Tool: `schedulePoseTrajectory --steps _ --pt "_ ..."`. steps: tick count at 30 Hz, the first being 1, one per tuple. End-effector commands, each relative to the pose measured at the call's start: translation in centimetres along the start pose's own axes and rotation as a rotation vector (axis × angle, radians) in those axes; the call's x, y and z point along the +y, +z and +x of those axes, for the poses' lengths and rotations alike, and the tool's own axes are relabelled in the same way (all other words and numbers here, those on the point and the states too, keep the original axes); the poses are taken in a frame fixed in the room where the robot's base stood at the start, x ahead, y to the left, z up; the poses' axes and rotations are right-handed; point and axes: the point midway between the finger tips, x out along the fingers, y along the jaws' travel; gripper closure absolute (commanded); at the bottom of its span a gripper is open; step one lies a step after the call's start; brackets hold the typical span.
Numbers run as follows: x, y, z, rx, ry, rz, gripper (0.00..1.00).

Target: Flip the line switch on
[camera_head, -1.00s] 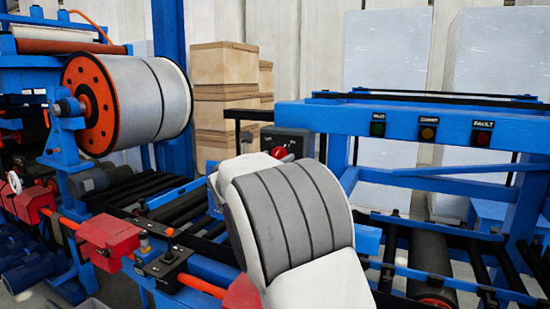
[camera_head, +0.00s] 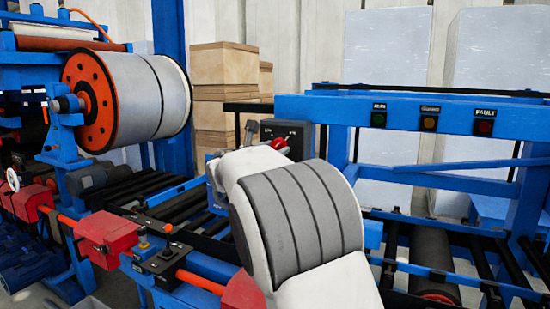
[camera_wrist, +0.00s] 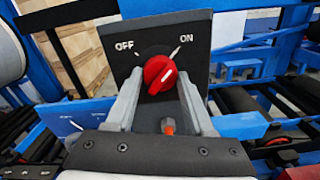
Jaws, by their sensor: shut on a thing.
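The line switch is a red rotary knob (camera_wrist: 155,70) on a black plate (camera_wrist: 188,32) marked OFF at upper left and ON at upper right. The white mark on the knob tilts up and to the right, towards the ON side. My gripper (camera_wrist: 160,82) has one grey finger on each side of the knob and is shut on it. In the head view the black switch box (camera_head: 298,135) stands beyond my arm, with the red knob (camera_head: 279,144) at its left edge. My arm hides the lower part of the box.
Blue conveyor frames with dark rollers (camera_head: 432,250) surround the box. A blue beam (camera_head: 450,120) with three indicator lamps runs at right. A large drum (camera_head: 140,95) is at left, and cardboard boxes (camera_head: 224,65) stand behind. A small control box (camera_head: 165,262) sits at front left.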

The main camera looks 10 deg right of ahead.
Motion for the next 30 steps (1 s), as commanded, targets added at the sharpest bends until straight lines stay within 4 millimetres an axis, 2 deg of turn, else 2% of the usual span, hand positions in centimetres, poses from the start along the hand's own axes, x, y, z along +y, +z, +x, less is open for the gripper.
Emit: schedulePoseTrajectory --steps 12,13,17,18,26,30 --pt "0.06 0.02 -0.03 0.001 0.001 0.049 1.00" --pt "0.06 0.02 -0.03 0.001 0.001 0.049 0.45" --pt "0.05 0.02 -0.03 0.001 0.001 0.048 0.21" --pt "0.05 0.02 -0.02 0.001 0.001 0.048 0.17" --pt "0.02 0.01 -0.04 0.001 0.000 0.047 0.17" --pt "0.06 -0.02 -0.88 0.002 0.002 0.048 0.17"
